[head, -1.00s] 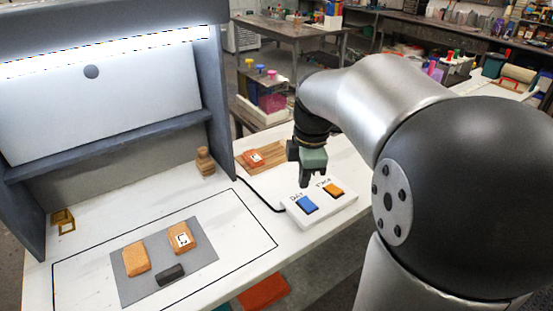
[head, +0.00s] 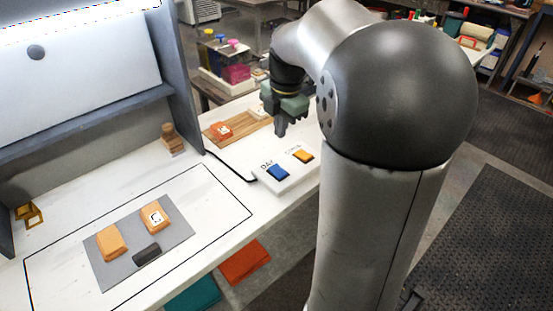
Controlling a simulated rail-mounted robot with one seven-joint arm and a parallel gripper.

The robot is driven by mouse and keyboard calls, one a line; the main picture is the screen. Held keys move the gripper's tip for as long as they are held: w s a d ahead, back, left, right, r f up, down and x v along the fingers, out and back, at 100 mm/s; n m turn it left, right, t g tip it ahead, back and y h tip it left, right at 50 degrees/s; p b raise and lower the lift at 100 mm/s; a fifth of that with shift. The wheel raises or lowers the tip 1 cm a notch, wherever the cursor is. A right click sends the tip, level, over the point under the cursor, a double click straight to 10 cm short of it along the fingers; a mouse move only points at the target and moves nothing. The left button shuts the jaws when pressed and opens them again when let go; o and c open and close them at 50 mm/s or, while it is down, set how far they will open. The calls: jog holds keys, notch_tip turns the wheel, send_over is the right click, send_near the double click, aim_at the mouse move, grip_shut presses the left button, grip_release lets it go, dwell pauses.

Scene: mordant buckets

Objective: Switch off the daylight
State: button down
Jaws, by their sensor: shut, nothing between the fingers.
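A white switch box (head: 290,180) sits on the white bench with a blue rocker labelled DAY (head: 278,172) and an orange rocker (head: 303,156), whose label is hard to read. The lit strip lamp (head: 75,15) shows at the top of the grey light booth (head: 180,80), at the upper left. My gripper (head: 281,131) points down with its fingers shut and empty. It appears behind and above the switch box, apart from both rockers.
A grey mat (head: 115,262) holds two orange-brown blocks (head: 112,242) and a dark block (head: 146,253). A wooden stamp-like piece (head: 172,138) stands by the booth wall. A wooden board (head: 235,125) with an orange block (head: 219,130) lies behind the box. A black cable runs from the box.

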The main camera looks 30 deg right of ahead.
aim_at(276, 167)
jog(key=f, duration=0.4)
jog(key=w+f, duration=0.1)
jog(key=f, duration=0.2)
jog(key=f+p, duration=0.1)
jog(key=f, duration=0.3)
jog(key=shift+w+a+f, duration=0.2)
jog(key=shift+f, duration=0.15)
